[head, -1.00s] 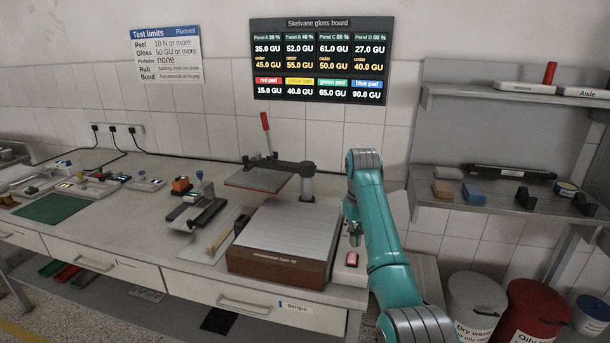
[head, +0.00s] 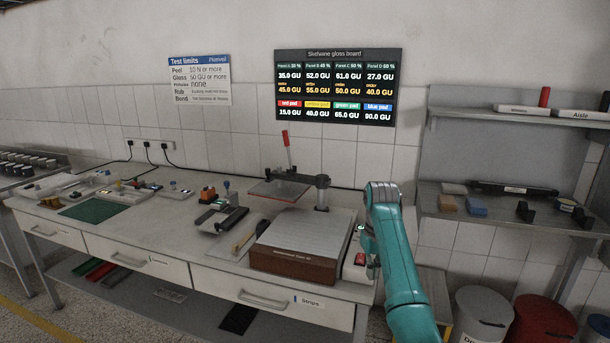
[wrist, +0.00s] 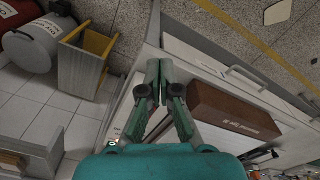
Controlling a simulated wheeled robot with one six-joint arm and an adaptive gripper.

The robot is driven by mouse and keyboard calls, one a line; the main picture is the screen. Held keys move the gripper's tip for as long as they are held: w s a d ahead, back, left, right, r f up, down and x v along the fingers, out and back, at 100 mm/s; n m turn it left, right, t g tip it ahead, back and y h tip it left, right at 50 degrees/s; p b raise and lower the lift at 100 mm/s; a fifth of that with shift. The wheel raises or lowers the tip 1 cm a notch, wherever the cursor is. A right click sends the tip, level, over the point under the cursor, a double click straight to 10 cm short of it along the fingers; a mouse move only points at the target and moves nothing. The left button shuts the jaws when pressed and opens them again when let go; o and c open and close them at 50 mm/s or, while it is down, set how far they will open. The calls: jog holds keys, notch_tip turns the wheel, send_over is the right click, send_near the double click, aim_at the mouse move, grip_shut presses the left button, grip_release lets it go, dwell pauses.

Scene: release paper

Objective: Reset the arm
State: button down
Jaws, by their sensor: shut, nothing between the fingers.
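My teal arm (head: 402,265) rises at the right of the head view and bends over at the top. My gripper (wrist: 158,78) points away from the wrist camera, its two fingers together with nothing between them. In the head view it is mostly hidden behind the arm, beside the right end of the bench. In the wrist view the fingertips show over the bench edge, left of the brown-sided block (wrist: 232,112).
The brown-sided block with a grey top also shows in the head view (head: 292,265). A small red-topped device (head: 359,260) stands beside it. A wooden stool (wrist: 82,75) stands near the bench.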

jog(key=s+f+t, duration=0.2)
jog(key=s+f, duration=0.2)
jog(key=f, duration=1)
jog(key=s+f+t, duration=0.1)
jog(key=s+f, duration=0.3)
jog(key=f, duration=0.9)
jog(key=s+f+m+t, duration=0.1)
jog(key=s+f+t, duration=0.1)
jog(key=s+f, duration=0.6)
jog(key=s+f+t, duration=0.2)
jog(key=s+f, duration=0.3)
jog(key=s, duration=0.7)
jog(key=s+r+t, duration=0.2)
jog(key=s+r, duration=0.2)
jog(key=s, duration=0.8)
jog(key=s+r+t, duration=0.2)
jog(key=s+r, duration=0.2)
jog(key=s, duration=0.8)
jog(key=s+r+t, duration=0.1)
jog(key=s+r, duration=0.6)
jog(key=r, duration=0.3)
jog(key=s+r+m+t, duration=0.1)
jog(key=s+r+t, duration=0.1)
jog(key=s+r, duration=0.5)
notch_tip(320, 180, up, 4)
jog(key=shift+s+r+t, duration=0.1)
jog(key=shift+s+t, duration=0.2)
jog(key=shift+d, duration=0.1)
